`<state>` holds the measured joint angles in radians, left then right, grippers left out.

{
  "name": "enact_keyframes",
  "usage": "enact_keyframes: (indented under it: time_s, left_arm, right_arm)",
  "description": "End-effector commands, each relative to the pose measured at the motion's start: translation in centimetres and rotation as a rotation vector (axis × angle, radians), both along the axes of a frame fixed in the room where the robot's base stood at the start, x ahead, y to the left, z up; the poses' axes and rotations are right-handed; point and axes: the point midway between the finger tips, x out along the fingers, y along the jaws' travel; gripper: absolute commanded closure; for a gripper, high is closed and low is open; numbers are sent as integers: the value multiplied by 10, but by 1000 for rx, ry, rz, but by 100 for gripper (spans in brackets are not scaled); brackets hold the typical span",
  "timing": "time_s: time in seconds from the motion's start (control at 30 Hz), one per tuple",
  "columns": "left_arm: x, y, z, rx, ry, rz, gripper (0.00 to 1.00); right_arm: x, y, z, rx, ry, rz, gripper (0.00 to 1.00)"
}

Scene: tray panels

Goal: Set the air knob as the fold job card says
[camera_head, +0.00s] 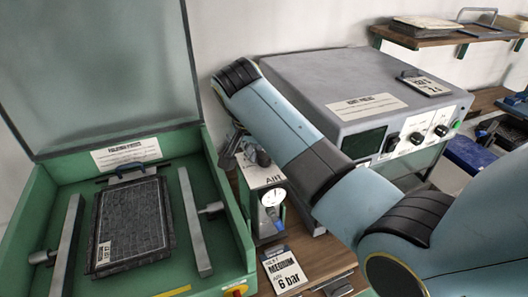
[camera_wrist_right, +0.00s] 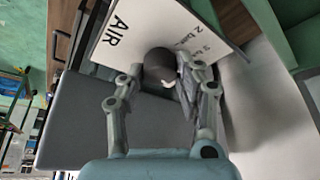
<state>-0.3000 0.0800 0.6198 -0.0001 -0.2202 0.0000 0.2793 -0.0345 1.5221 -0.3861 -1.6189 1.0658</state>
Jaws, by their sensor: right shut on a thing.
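The dark round air knob (camera_wrist_right: 160,64) sits in front of a white panel (camera_wrist_right: 118,40) marked AIR in the right wrist view. My right gripper (camera_wrist_right: 170,88) is shut on the knob, with a finger on each side. In the head view my right gripper (camera_head: 240,150) reaches down at the AIR panel (camera_head: 262,176), and the arm and fingers mostly hide the knob. A round white gauge (camera_head: 272,198) is below the panel; its reading is too small to tell. The job card (camera_head: 284,271) reads NEXT, MEDIUM, AIR 6 bar. My left gripper is out of view.
A grey machine (camera_head: 300,75) with a screen and several knobs stands at right behind my arm. A wooden shelf (camera_head: 440,38) hangs at upper right.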

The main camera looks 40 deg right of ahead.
Motion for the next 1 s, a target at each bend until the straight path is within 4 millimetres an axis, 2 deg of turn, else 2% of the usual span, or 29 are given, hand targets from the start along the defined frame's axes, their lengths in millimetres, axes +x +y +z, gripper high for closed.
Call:
enact_keyframes:
  time_s: [0.6,1.0]
  left_arm:
    - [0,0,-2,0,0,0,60]
    - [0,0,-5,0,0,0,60]
  right_arm:
    - [3,0,0,0,-1,-578,98]
    - [4,0,0,0,-1,-856,98]
